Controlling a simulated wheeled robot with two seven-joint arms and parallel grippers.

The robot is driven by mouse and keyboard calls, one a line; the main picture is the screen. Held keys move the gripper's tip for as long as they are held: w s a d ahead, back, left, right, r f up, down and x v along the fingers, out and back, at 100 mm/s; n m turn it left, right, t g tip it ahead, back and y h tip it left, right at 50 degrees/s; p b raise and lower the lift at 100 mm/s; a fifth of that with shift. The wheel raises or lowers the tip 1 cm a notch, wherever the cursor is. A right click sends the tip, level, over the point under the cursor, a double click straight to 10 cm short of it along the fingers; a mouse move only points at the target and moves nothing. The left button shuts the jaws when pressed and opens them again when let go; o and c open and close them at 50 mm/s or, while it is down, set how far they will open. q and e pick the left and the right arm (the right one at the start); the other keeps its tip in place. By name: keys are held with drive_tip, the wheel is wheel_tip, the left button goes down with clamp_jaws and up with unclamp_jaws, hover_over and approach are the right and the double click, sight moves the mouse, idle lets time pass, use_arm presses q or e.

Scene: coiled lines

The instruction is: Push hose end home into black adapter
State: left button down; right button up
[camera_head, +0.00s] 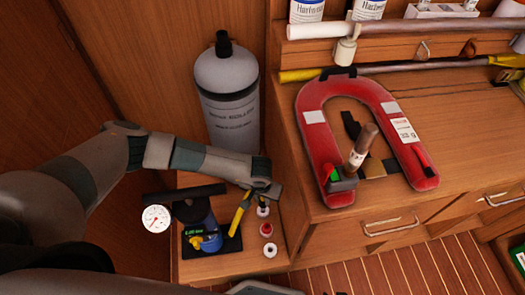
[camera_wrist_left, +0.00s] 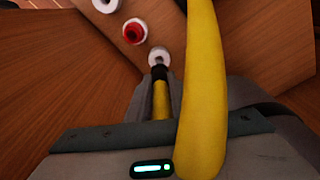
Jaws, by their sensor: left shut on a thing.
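My left gripper (camera_head: 273,191) comes in from the left above the low wooden cabinet. In the left wrist view its fingers (camera_wrist_left: 158,98) are shut around the end of the yellow hose (camera_wrist_left: 204,85). The hose (camera_head: 240,213) hangs beside the gripper in the head view. A black adapter (camera_wrist_left: 159,72) shows just beyond the fingers, in line with the hose end and in front of a pale round fitting (camera_wrist_left: 158,55). The fingers hide the joint, so I cannot tell how deep the hose sits. My right gripper is out of view.
A red-collared fitting (camera_head: 266,230) and a white one (camera_head: 270,250) sit beside the pale fitting. A pump-like device with a gauge (camera_head: 156,218) stands left. A grey cylinder (camera_head: 228,95) stands behind. A red horseshoe buoy (camera_head: 316,140) lies on the right counter.

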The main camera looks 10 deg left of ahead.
use_arm(q)
drive_tip(key=shift+r+p, duration=3.85)
drive_tip(key=shift+r, duration=0.3)
drive_tip(key=shift+r+p, duration=0.55)
drive_tip(key=shift+f, duration=0.1)
drive_tip(key=shift+s, duration=0.15)
